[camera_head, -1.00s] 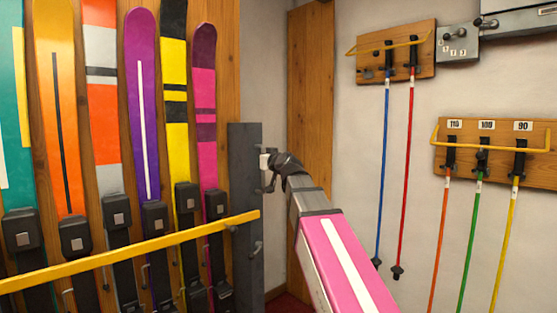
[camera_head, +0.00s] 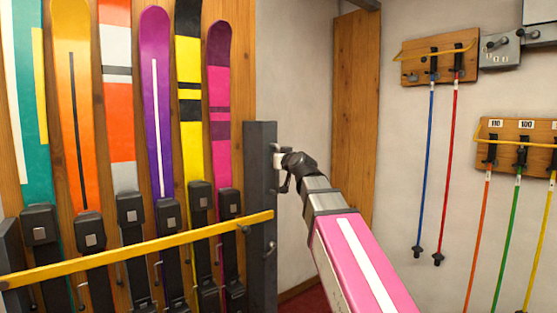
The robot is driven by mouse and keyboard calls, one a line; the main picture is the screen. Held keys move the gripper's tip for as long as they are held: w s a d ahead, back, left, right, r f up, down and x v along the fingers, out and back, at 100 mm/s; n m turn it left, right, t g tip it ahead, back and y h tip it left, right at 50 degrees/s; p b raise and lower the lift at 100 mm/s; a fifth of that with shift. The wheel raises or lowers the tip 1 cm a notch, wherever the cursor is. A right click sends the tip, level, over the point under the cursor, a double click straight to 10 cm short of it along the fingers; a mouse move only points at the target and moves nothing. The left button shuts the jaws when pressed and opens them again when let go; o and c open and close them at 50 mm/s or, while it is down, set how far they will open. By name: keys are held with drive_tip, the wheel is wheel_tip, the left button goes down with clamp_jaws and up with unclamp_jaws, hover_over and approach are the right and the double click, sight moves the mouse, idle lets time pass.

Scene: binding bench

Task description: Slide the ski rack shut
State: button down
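The ski rack is a wooden panel (camera_head: 240,92) at the left with several coloured skis standing against it, among them a purple ski (camera_head: 154,90) and a pink ski (camera_head: 219,75). A yellow bar (camera_head: 150,245) runs across the skis' lower part. A dark grey upright post (camera_head: 262,200) forms the rack's right edge. My gripper (camera_head: 278,160) is at the post's right side, by a small pale fitting there. The fingers are small and partly hidden, so I cannot tell whether they close on it. My pink arm link comes in from the lower right.
Ski poles hang from two wooden boards on the right wall, an upper board (camera_head: 440,58) and a lower board (camera_head: 515,130). A wooden panel (camera_head: 356,115) stands in the corner. The pale wall between the rack and that panel is bare.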

drive_tip(key=shift+s+a, duration=0.2)
drive_tip(key=shift+a, duration=0.05)
drive_tip(key=c, duration=1.1)
unclamp_jaws()
drive_tip(key=shift+s+a, duration=0.1)
drive_tip(key=shift+a, duration=0.05)
drive_tip(key=v, duration=1)
drive_tip(key=shift+s+d, duration=0.2)
drive_tip(key=shift+s, duration=0.15)
